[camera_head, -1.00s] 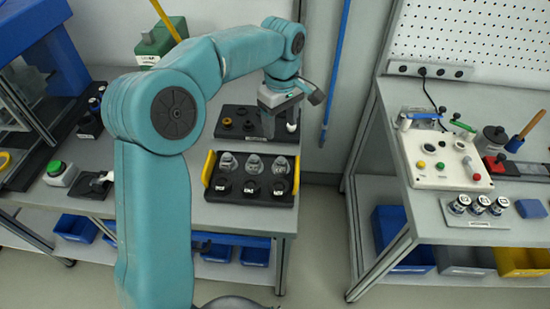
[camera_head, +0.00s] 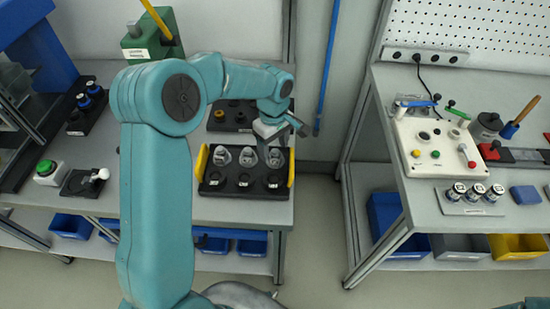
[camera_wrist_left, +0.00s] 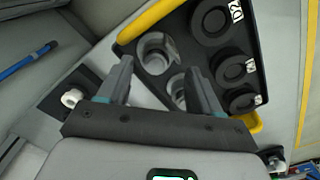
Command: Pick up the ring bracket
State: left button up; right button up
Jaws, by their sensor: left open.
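No part in view is clearly marked as the ring bracket, and I cannot tell which one it is. A white round part (camera_wrist_left: 71,97) shows beside the gripper in the left wrist view. My left gripper (camera_head: 272,137) is open above the bench, between that plate and the yellow-handled black tray (camera_head: 237,188). In the left wrist view its fingers (camera_wrist_left: 157,72) are spread near the tray's clear cups (camera_wrist_left: 155,52). My right gripper is not in view.
The tray holds several clear cups and black round holders. A green-button box (camera_head: 47,172) and a small black plate (camera_head: 80,184) stand to its left. A right bench (camera_head: 455,220) with a control panel (camera_head: 437,150) stands across a gap. A blue pole (camera_head: 327,70) leans at the wall.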

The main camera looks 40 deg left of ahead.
aim_at(273, 151)
pick_arm(q)
notch_tip(273, 151, down, 4)
jog(key=shift+a+r, duration=0.1)
jog(key=shift+a, duration=0.05)
jog(key=shift+c, duration=0.3)
jog(key=shift+w, duration=0.1)
jog(key=c, duration=1)
jog(key=shift+r, duration=0.1)
